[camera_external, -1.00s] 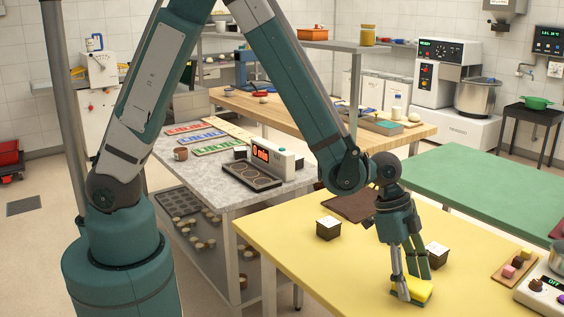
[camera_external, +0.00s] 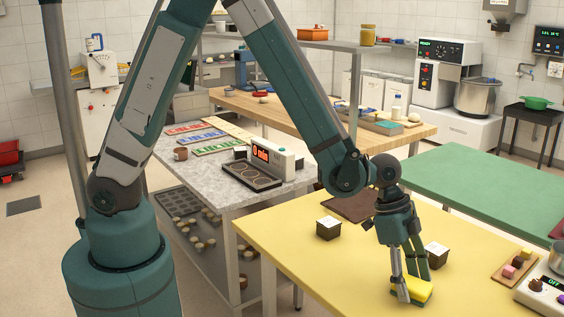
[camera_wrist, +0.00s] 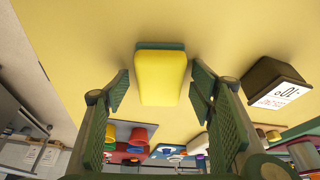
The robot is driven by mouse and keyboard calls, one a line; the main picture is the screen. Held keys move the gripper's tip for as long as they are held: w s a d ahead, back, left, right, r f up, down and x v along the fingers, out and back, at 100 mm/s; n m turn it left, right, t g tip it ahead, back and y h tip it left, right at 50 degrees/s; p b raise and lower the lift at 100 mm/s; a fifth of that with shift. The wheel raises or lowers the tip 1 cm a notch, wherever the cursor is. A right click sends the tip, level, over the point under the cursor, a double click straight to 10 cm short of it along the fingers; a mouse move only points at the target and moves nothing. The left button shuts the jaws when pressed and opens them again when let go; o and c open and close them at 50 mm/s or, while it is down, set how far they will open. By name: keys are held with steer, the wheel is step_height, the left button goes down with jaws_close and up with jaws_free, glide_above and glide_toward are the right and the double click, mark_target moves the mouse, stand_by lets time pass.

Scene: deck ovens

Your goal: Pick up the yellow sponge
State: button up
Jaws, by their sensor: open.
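The yellow sponge (camera_external: 417,291) lies on the yellow table (camera_external: 320,262) near its front edge, with a dark green layer on its underside. In the wrist view the sponge (camera_wrist: 160,77) shows beyond and between the two fingertips. My gripper (camera_external: 408,290) points down at the sponge in the external view, with one finger in front of it and the other at its far side. In the wrist view my gripper (camera_wrist: 160,90) is open, with a gap between each finger and the sponge. Part of the sponge is hidden behind a finger in the external view.
A dark box with a white top (camera_external: 436,254) stands close behind my gripper, to its right. Another such box (camera_external: 328,228) stands further left. A wooden board with small cakes (camera_external: 513,267) and a scale (camera_external: 545,290) are at the right.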

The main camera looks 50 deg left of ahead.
mark_target(411, 282)
steer(key=shift+c, duration=0.5)
steer(key=c, duration=0.8)
steer(key=shift+r+p, duration=0.2)
steer(key=shift+p, duration=0.1)
steer(key=shift+r, duration=0.15)
steer(key=shift+r+p, duration=0.75)
steer(key=shift+r, duration=4.2)
